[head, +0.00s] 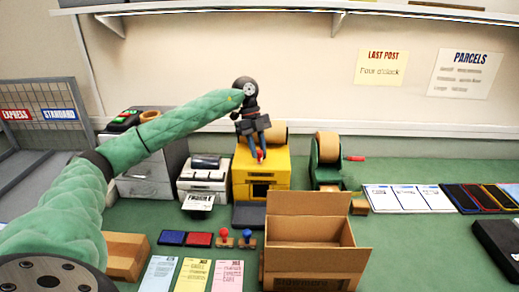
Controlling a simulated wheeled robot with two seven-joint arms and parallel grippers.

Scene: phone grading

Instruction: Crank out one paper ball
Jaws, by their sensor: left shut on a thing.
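The yellow machine (278,168) stands at the back centre of the green bench, with a dark slot in its front and a brown paper roll (278,130) behind its top. My left gripper (259,150) reaches down at the machine's upper front from the left. Its dark fingers are shut on the red crank handle (260,156), which is partly hidden between them. A dark tray (249,215) lies below the slot; I see no paper ball on it. My right gripper is not in view.
An open cardboard box (312,268) stands right in front of the machine. A white label printer (205,173) is to its left, a green tape dispenser (328,162) to its right. Stamps, ink pads and coloured slips lie at front left.

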